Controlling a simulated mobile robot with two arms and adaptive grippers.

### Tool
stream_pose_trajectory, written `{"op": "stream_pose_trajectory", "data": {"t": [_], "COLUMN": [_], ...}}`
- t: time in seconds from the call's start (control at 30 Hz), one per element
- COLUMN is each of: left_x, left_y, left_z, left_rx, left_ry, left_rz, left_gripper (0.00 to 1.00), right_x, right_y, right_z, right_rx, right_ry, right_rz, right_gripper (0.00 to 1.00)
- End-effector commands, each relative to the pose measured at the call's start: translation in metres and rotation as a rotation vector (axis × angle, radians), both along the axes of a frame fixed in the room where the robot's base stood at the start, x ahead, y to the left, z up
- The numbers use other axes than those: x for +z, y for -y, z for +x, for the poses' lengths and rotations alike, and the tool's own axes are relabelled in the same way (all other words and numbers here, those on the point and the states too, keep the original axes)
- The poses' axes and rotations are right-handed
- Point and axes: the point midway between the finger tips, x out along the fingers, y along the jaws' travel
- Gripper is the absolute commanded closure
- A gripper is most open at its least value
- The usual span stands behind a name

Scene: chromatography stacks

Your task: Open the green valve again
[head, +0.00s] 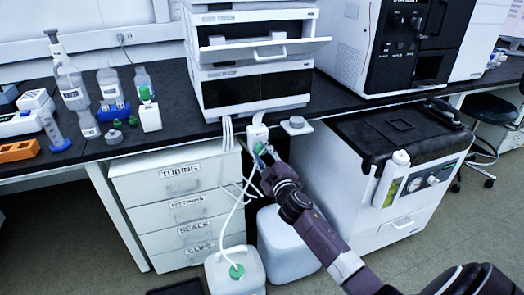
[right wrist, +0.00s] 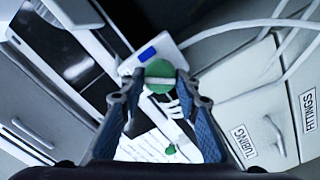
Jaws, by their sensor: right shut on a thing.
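The green valve (head: 260,148) sits on a small white block (head: 257,133) at the bench's front edge, just below the instrument stack. In the right wrist view the green valve (right wrist: 159,68) is a round knob with a pale bar across it, horizontal in that picture. My right gripper (head: 264,156) reaches up to it from the lower right and is shut on it. In the right wrist view the two blue-grey fingers of the right gripper (right wrist: 159,88) lie on either side of the knob. The fingertips hide part of the valve in the head view. My left gripper is not in view.
White tubes hang beside the valve to a white jug (head: 220,280) with a green cap. A drawer cabinet (head: 150,215) stands left of it. The stack (head: 225,95) has a protruding front panel above. A white machine (head: 340,180) stands at right. Glassware crowds the bench's left.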

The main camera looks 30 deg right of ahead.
Motion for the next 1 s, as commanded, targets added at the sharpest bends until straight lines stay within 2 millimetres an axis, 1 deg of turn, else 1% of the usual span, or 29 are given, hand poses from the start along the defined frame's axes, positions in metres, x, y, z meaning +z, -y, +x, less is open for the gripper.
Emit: {"op": "stream_pose_trajectory", "data": {"t": [0.3,0.6,0.8,1.0], "left_x": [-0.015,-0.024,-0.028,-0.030], "left_y": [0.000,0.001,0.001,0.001], "left_z": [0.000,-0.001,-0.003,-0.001], "left_rx": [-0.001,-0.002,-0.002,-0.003], "left_ry": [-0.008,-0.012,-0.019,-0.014], "left_rz": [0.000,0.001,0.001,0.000], "left_gripper": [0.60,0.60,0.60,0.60], "right_x": [-0.002,-0.003,-0.004,-0.004], "right_y": [-0.001,-0.001,-0.001,-0.001], "right_z": [0.000,0.000,0.000,0.000], "right_rx": [0.000,0.002,0.002,0.002], "right_ry": [-0.072,-0.125,-0.148,-0.159], "right_rz": [-0.288,-0.511,-0.604,-0.651], "right_gripper": [0.95,0.95,0.95,0.95]}}
